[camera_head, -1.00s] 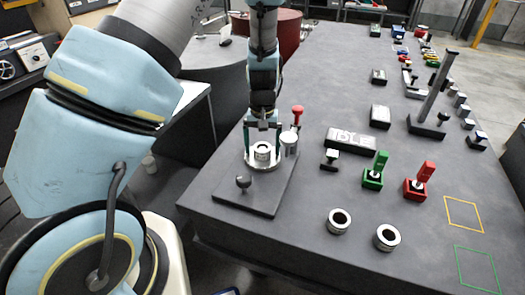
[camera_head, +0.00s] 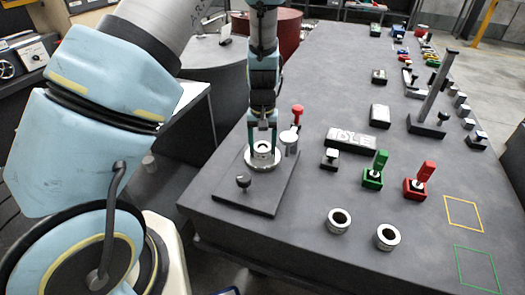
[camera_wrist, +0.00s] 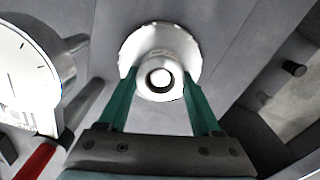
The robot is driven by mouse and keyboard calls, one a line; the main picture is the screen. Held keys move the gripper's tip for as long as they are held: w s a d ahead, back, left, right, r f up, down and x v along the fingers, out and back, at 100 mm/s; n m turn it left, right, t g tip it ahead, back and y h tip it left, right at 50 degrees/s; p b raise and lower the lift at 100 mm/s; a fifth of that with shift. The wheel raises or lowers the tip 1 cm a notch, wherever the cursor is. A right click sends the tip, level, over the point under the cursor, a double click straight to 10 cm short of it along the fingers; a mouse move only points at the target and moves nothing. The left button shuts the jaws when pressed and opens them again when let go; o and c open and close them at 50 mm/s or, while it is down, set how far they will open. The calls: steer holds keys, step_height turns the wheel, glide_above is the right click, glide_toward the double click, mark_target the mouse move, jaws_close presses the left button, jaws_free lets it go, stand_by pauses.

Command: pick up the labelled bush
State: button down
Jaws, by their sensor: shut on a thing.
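A silvery ring-shaped bush (camera_head: 262,149) sits upright on a round pale seat (camera_head: 265,167) on a dark base plate (camera_head: 250,200). In the wrist view the bush (camera_wrist: 160,90) shows its dark centre hole, with a wider white disc behind it. My gripper (camera_head: 262,140) is straight above the seat, shut on the bush, with a green finger on either side; it also shows in the wrist view (camera_wrist: 160,78). Two similar loose bushes, one (camera_head: 338,221) and another (camera_head: 387,237), stand on the table's front. I cannot read a label on any bush.
A grey cylinder (camera_head: 289,141) and a red-topped handle (camera_head: 297,110) stand close right of my gripper. A black knob (camera_head: 243,182) is on the plate's front. Green (camera_head: 374,172) and red (camera_head: 419,182) clamps stand farther right. The table's front right is clear around coloured outlines.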

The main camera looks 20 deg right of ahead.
steer(key=shift+r, duration=0.15)
step_height(320, 180, up, 11)
stand_by(0.5)
stand_by(0.4)
